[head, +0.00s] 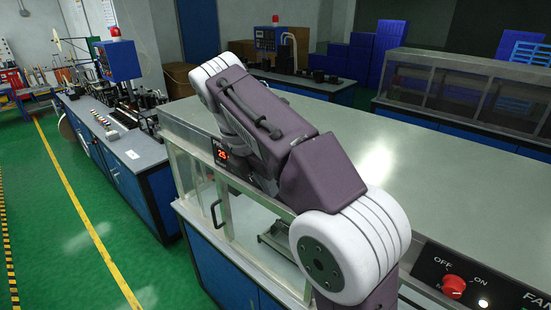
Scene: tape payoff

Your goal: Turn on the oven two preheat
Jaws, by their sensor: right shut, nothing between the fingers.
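A long metal-topped cabinet (437,190) with glass front doors runs across the middle of the view. On its front edge is a dark control panel (220,143) with a red lit display that seems to read 25; its lettering is partly covered by my arm. My right arm reaches from the bottom right across the cabinet and bends back down by this panel. My right gripper (264,181) is shut and empty, close to the panel's right side. Its fingertips are mostly hidden behind the arm, so contact cannot be told. My left gripper is out of view.
A red OFF/ON knob (453,286) sits on a black panel marked FAN at the bottom right, beside a lit lamp (483,303). A black door handle (216,213) sticks out below the display. Blue workbenches (150,156) stand at the left; the green floor there is clear.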

